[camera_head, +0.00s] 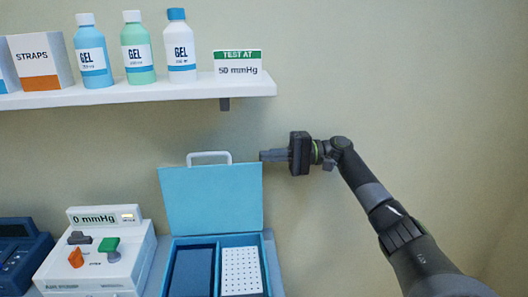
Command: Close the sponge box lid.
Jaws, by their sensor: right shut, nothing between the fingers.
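The sponge box (219,241) is blue and stands at the bottom middle of the head view. Its lid (212,199) is open and stands roughly upright behind the box, with a white handle (209,154) along its top edge. The box has two compartments: a dark blue one on the left and one on the right with a white dotted piece (242,271). My right gripper (264,156) is shut and empty, pointing left at the lid's upper right corner. I cannot tell whether it touches the lid. My left gripper is not in view.
A white device (97,270) with a 0 mmHg display, a green and an orange control stands left of the box. A dark blue case (20,254) is at far left. Above, a wall shelf (150,92) holds gel bottles, a straps box and a sign (238,66). The wall at right is clear.

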